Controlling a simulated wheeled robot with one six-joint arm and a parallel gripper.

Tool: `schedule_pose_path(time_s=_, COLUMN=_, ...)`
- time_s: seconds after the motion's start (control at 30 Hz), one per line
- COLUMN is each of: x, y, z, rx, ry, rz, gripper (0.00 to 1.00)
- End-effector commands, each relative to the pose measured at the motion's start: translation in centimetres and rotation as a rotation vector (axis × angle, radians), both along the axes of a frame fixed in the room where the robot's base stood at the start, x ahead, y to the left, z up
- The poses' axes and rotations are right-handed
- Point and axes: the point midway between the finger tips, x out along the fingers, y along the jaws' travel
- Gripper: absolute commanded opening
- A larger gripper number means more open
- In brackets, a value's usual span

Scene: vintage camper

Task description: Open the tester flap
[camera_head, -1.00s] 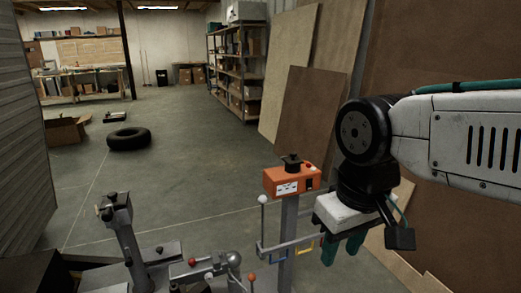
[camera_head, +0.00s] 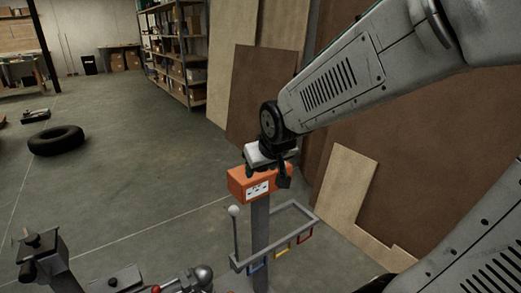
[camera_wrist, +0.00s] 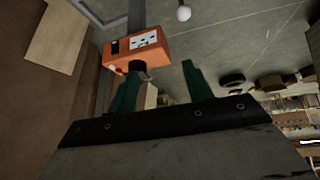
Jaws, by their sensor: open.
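The tester is an orange box (camera_head: 250,186) on a grey post, with white sockets on its front. It also shows upside down in the wrist view (camera_wrist: 152,45), with a black switch on its face and a dark round part (camera_wrist: 137,66) on its top side. I cannot make out a separate flap. My gripper (camera_head: 270,172) is just above the box in the head view and hides most of its top. In the wrist view my gripper (camera_wrist: 161,83) has its green fingers apart, with nothing held; the left finger overlaps the dark part, and contact cannot be told.
A white-knobbed lever (camera_head: 234,212) and a grey frame with coloured tags (camera_head: 281,246) stand close to the post. Metal fittings (camera_head: 195,279) are at the bottom. Boards (camera_head: 346,190) lean on the right wall. Floor to the left is open, with a tyre (camera_head: 56,140).

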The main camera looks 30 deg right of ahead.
Motion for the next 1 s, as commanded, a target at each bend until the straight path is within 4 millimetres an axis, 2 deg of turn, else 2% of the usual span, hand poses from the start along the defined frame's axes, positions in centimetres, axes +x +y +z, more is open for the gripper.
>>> schedule_pose_path(time_s=0.03, x=2.7, y=-1.4, z=-1.2, rx=-0.012, ry=-0.059, rz=-0.012, gripper=0.5)
schedule_pose_path(time_s=0.2, x=10.2, y=-5.6, z=-3.8, rx=-0.049, ry=-0.312, rz=-0.027, gripper=0.5)
schedule_pose_path(time_s=0.3, x=13.4, y=-7.9, z=-5.5, rx=-0.066, ry=-0.46, rz=-0.031, gripper=0.5)
schedule_pose_path(time_s=0.4, x=15.6, y=-10.0, z=-7.2, rx=-0.077, ry=-0.606, rz=-0.032, gripper=0.5)
schedule_pose_path(time_s=0.53, x=16.8, y=-12.1, z=-9.0, rx=-0.086, ry=-0.77, rz=-0.035, gripper=0.5)
schedule_pose_path(time_s=0.7, x=16.9, y=-13.6, z=-10.3, rx=-0.09, ry=-0.911, rz=-0.04, gripper=0.5)
schedule_pose_path(time_s=0.87, x=17.2, y=-14.1, z=-10.5, rx=-0.091, ry=-0.963, rz=-0.039, gripper=0.5)
schedule_pose_path(time_s=1.0, x=18.9, y=-14.4, z=-10.4, rx=-0.092, ry=-0.969, rz=-0.038, gripper=0.5)
